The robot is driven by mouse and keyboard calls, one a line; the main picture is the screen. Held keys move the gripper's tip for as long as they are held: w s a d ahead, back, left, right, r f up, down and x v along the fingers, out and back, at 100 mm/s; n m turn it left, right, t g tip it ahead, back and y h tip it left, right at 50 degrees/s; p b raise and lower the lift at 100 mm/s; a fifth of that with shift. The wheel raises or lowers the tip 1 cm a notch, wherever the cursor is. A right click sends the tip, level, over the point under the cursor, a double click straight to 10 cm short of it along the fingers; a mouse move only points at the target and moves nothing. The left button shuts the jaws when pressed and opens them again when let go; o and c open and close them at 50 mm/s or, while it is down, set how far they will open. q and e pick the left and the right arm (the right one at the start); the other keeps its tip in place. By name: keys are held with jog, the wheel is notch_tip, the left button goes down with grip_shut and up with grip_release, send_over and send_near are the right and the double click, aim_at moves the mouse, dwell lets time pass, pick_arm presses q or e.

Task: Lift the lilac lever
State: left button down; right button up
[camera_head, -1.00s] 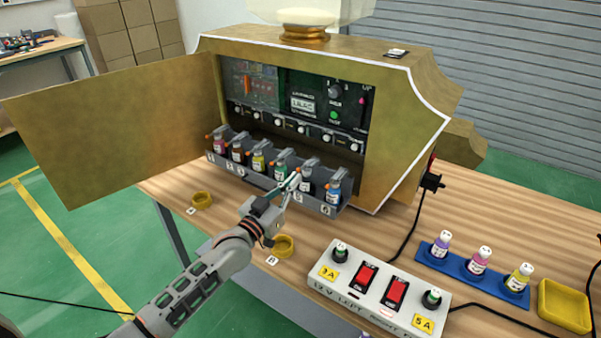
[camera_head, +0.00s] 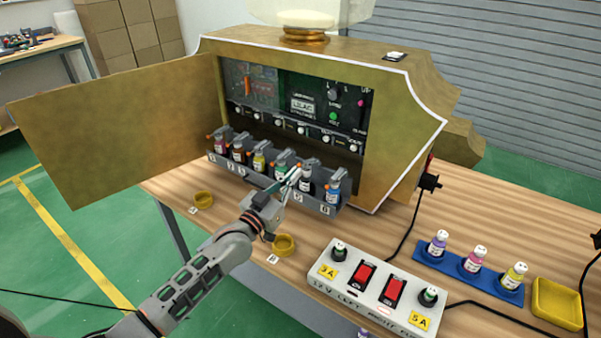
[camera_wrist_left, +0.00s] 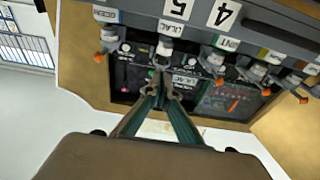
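The lilac dispenser is in slot 5 of the grey rack inside the open machine. Its bottle (camera_head: 306,187) stands upright there, and its LILAC label (camera_wrist_left: 166,27) shows upside down in the left wrist view. The lilac lever is a small grey arm with an orange tip, mostly hidden at my fingertips. My left gripper (camera_head: 295,177) is in front of this slot, its fingertips at the lever; I cannot tell if they touch. In the left wrist view the gripper's (camera_wrist_left: 161,86) fingers come together at the tips, with no clear hold on anything. My right gripper is not in view.
Neighbouring bottles, such as the blue one (camera_head: 333,191), stand close beside slot 5. The machine's door (camera_head: 120,135) is open at left.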

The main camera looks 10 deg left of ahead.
pick_arm(q)
jog(key=shift+w+r+p, duration=0.15)
jog(key=shift+r+p, duration=0.3)
jog(key=shift+r, duration=0.25)
jog(key=shift+w+d+r+p, duration=0.15)
jog(key=shift+w+r+p, duration=0.1)
jog(key=shift+r+p, duration=0.5)
